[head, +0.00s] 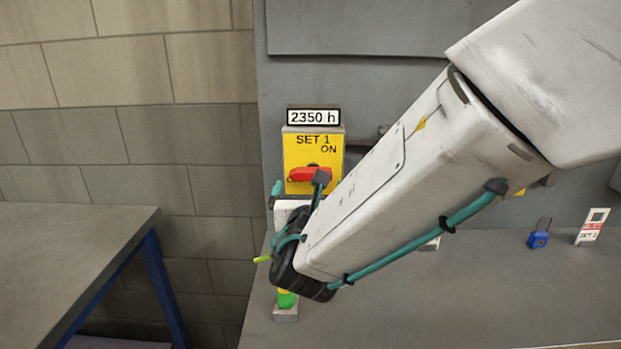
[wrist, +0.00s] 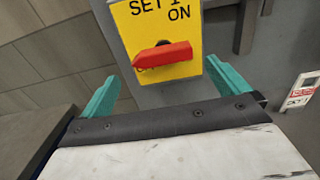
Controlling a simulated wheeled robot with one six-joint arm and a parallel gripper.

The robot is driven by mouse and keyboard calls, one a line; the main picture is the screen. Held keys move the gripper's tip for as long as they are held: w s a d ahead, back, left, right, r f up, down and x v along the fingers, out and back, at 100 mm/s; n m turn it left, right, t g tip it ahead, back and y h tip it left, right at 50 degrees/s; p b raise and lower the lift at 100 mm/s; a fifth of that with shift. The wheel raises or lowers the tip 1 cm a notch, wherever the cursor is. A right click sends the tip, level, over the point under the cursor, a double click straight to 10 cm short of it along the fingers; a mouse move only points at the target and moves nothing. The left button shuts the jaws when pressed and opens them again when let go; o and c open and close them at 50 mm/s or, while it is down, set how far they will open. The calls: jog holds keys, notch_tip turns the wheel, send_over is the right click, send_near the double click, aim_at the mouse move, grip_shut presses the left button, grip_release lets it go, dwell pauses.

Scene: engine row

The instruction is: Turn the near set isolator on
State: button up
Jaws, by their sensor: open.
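The set 1 isolator is a yellow plate (head: 325,157) marked "SET 1" and "ON", on the grey panel below a "2350 h" display. Its red handle (head: 308,174) lies roughly level, pointing sideways. In the wrist view the red handle (wrist: 162,57) sits ahead of my gripper, with "ON" above it to the right; lettering behind the handle is partly covered. My gripper (wrist: 160,90) is open, with one teal finger on each side of the handle and apart from it. In the head view my arm hides much of the gripper.
A green and yellow item (head: 286,299) stands below my wrist. A grey table (head: 70,240) with blue legs is at the left.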

aim_at(311, 177)
jog(key=w, duration=0.5)
jog(key=shift+w+d, duration=0.15)
jog(key=shift+w, duration=0.25)
jog(key=c, duration=0.8)
